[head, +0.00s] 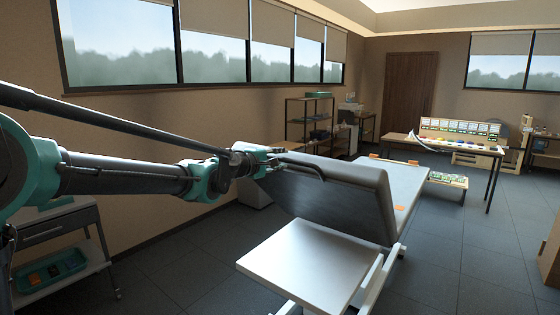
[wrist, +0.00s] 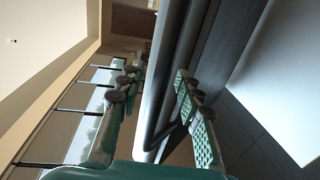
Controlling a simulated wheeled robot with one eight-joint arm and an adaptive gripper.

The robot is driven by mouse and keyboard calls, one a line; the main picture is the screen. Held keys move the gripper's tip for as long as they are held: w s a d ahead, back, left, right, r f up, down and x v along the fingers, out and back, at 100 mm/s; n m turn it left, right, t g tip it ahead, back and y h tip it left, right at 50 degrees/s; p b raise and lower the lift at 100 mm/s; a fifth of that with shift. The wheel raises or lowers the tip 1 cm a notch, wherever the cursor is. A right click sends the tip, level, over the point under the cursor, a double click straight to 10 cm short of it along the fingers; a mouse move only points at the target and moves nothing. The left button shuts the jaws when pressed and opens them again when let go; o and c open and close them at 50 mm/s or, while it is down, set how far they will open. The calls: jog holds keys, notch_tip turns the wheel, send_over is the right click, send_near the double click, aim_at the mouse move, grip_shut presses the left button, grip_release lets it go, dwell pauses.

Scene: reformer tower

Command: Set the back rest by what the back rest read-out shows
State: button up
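The back rest (head: 345,192) is a dark grey padded panel, tilted up on a couch with white parts in the middle of the head view. My gripper (head: 300,165) is at its upper left edge. In the wrist view my gripper (wrist: 158,85) has its fingers spread, with the grey edge and a dark rail of the back rest (wrist: 172,70) between them. The textured pads do not look closed on it; contact cannot be told. I cannot make out a back rest read-out in either view.
A white flat panel (head: 305,262) lies in front of the back rest. A trolley (head: 60,235) with a tray stands at the left. A table (head: 450,152) with a row of coloured cards is at the back right.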

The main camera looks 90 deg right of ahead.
jog(key=v, duration=1.2)
dwell(0.5)
